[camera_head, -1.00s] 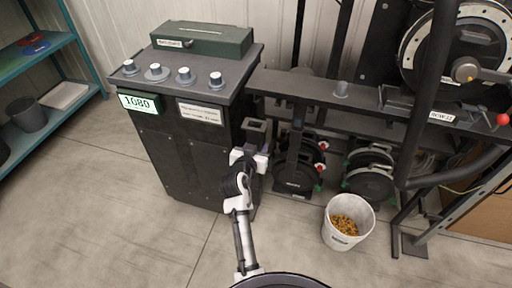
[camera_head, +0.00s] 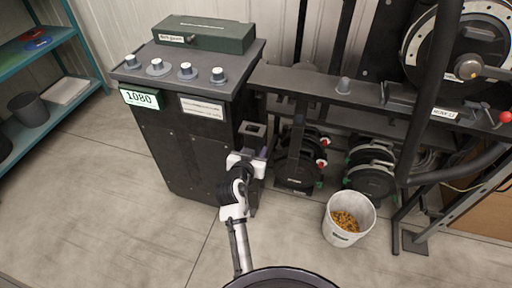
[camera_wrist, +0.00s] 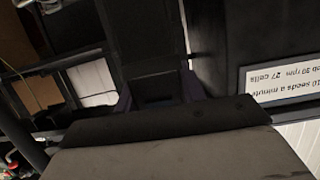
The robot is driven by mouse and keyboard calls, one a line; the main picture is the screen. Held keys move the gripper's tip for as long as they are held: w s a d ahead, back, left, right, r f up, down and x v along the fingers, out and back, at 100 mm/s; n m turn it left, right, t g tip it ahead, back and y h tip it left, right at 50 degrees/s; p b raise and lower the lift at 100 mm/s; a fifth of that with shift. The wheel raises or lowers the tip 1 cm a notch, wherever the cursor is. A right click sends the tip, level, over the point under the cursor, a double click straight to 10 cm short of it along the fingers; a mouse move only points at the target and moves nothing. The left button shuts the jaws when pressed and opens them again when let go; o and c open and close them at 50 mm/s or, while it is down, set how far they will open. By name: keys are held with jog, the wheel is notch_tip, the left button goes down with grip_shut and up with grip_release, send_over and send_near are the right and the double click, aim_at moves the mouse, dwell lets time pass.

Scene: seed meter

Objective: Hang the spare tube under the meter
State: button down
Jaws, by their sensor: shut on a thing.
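My gripper (camera_head: 254,158) is shut on a dark tube (camera_head: 252,129) with a squarish open top. The tube is upright beside the right side of the black cabinet. In the wrist view the tube (camera_wrist: 145,45) rises between my purple fingers (camera_wrist: 158,97); its lower part is hidden by my gripper body. The seed meter (camera_head: 465,62), a pale-rimmed round disc with a grey hub, is mounted at the upper right, well apart from the tube. A dark rail and posts partly cover the meter's underside.
The black cabinet (camera_head: 178,150) carries knobs, a green 1080 display and a dark green box (camera_head: 204,34). A dark rail (camera_head: 330,92) runs right from it, with black reels (camera_head: 370,180) below. A white bucket (camera_head: 333,231) of yellow grains stands on the floor. Floor front left is clear.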

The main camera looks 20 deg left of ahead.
jog(key=s, duration=0.7)
jog(key=shift+s+a+b, duration=0.15)
jog(key=shift+s+b, duration=0.05)
jog(key=shift+b, duration=0.2)
dwell(0.6)
